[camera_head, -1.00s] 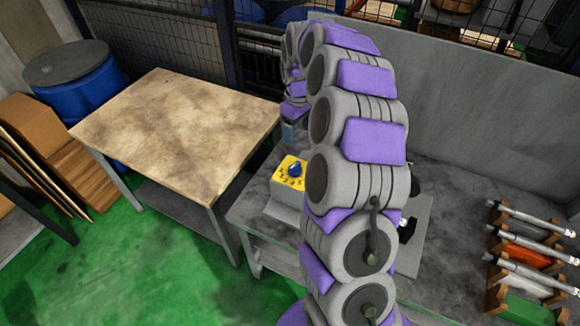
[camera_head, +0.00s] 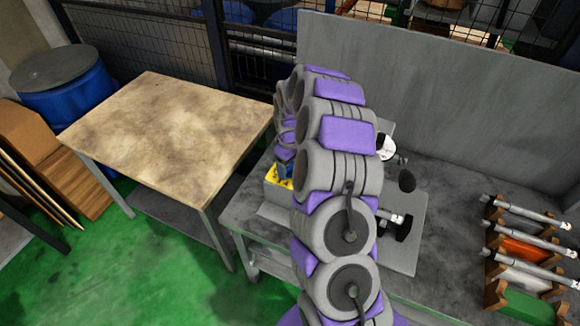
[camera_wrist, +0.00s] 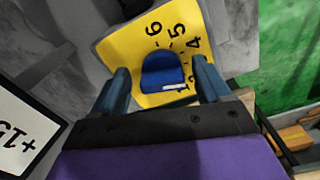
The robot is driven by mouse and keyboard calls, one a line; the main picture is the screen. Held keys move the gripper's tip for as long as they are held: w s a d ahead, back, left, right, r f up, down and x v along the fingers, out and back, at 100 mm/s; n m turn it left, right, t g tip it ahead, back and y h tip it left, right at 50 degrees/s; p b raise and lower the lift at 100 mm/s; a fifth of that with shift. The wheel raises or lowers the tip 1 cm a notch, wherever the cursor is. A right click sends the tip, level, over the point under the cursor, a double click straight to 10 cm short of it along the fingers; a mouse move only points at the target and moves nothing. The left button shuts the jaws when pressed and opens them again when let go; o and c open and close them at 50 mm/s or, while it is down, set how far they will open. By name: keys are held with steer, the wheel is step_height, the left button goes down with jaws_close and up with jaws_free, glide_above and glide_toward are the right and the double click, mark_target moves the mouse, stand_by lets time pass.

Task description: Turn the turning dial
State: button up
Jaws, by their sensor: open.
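The turning dial is a blue knob (camera_wrist: 163,71) with a white pointer mark, on a yellow face (camera_wrist: 135,50) with black numbers. In the wrist view, 6, 5 and 4 show above and right of the knob. My gripper (camera_wrist: 162,82) is open, with one blue-grey finger on each side of the knob. I cannot tell whether the fingers touch it. In the head view, my arm hides most of the dial; part of the yellow face (camera_head: 279,177) shows at the arm's left edge.
A wooden-topped table (camera_head: 165,135) stands left of the grey machine bench (camera_head: 245,212). A rack (camera_head: 528,258) with several metal rods is at the right. A grey wall panel (camera_head: 440,110) stands behind. A black handle (camera_head: 398,226) is right of my arm.

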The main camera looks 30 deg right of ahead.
steer(key=shift+f, duration=0.25)
steer(key=c, duration=1)
steer(key=shift+o, duration=0.2)
steer(key=n+p, duration=0.1)
steer(key=n, duration=0.1)
steer(key=shift+r+n+p, duration=0.1)
steer(key=shift+n+p, duration=0.2)
steer(key=shift+n, duration=0.1)
steer(key=shift+w+d+n+p, duration=0.1)
steer(key=shift+n+p, duration=0.4)
steer(key=shift+n, duration=1)
